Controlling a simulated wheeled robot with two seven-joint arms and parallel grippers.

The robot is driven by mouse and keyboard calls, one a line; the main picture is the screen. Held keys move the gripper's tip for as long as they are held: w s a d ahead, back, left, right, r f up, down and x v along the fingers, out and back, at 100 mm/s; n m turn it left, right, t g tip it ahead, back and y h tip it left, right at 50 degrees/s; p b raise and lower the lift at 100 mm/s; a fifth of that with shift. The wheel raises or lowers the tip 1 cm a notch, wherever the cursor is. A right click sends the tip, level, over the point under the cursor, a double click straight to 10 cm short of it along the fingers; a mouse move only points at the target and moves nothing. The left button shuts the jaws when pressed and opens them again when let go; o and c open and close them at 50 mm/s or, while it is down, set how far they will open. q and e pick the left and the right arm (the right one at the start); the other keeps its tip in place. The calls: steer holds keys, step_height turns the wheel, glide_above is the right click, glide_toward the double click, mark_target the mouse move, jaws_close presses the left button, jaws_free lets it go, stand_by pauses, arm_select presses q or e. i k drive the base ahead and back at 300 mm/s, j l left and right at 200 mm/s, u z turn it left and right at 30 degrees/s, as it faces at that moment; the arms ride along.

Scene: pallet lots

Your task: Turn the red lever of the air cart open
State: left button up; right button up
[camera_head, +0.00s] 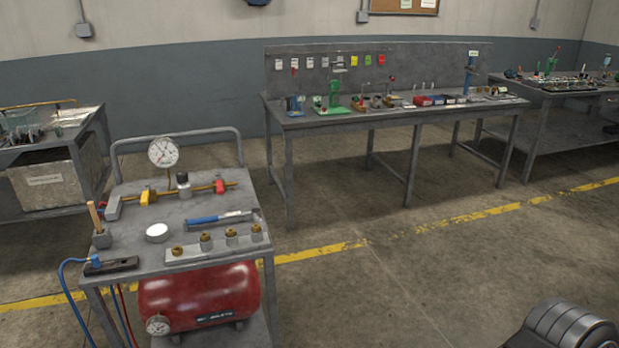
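The air cart (133,222) stands at the left front, a grey metal table with a red tank (200,295) beneath its top. A brass pipe line runs across the back of its top. The small red lever (219,187) sits near the right end of that line; its exact angle is too small to tell. A yellow lever part (147,197) sits further left on the line. A white round gauge (163,152) stands above the pipe.
On the cart top lie a blue-handled tool (205,218), a white round tin (157,233) and a strip with several brass fittings (215,247). A blue hose (63,275) hangs at the left. A long workbench (330,122) stands behind.

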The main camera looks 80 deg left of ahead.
mark_target(219, 191)
steer(key=u, duration=3.35)
steer(key=i+l+z, duration=0.3)
steer(key=i+z, duration=0.15)
steer(key=i, duration=0.2)
steer(key=i+l+z, duration=0.1)
steer(key=i+z, duration=0.4)
steer(key=i, duration=0.2)
